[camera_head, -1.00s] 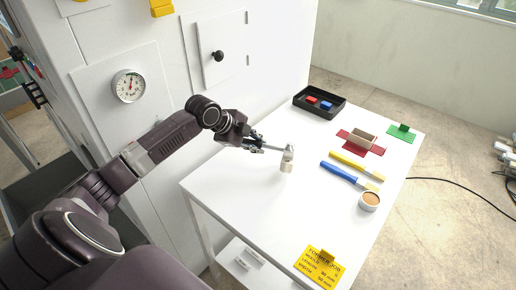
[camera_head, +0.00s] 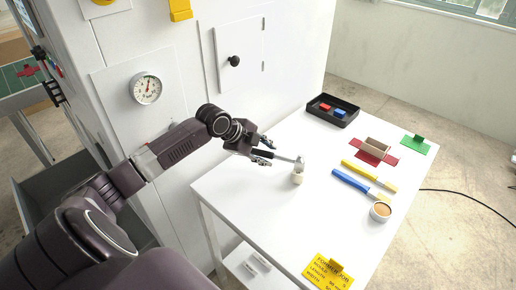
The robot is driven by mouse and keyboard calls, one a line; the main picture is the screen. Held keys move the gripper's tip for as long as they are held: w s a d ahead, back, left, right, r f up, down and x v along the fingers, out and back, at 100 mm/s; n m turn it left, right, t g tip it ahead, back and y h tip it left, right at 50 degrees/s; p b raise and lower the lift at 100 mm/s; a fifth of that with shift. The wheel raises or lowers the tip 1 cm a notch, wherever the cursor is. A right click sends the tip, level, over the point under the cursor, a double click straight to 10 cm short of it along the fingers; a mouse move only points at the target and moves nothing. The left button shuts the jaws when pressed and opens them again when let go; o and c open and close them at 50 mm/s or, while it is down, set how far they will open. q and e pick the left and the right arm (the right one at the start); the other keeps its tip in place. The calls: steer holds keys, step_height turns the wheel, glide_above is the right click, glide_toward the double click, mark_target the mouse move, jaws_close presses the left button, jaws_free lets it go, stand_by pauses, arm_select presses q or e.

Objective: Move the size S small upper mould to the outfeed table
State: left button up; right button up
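My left gripper (camera_head: 268,151) is over the left part of the white table (camera_head: 245,205). Its fingers are spread, one on each side of the dark handle of a hammer-like tool (camera_head: 285,158). The tool's silver and cream head stands on the table to the right of the fingers. I see no size S marking, so I cannot tell which thing is the small upper mould. A beige open box (camera_head: 377,145) sits on a red plate (camera_head: 361,154) towards the back right. I cannot tell whether this table is the outfeed table. My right gripper is not in view.
A black tray (camera_head: 347,121) with a red block (camera_head: 325,107) and a blue block (camera_head: 340,113) is at the back. A green piece (camera_head: 416,147), yellow brush (camera_head: 365,172), blue brush (camera_head: 355,183), small cup (camera_head: 381,211) and yellow card (camera_head: 325,272) lie around. The front middle is clear.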

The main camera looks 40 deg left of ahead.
arm_select(q)
steer(key=b+v, duration=0.2)
steer(key=v, duration=0.8)
steer(key=shift+r, duration=0.15)
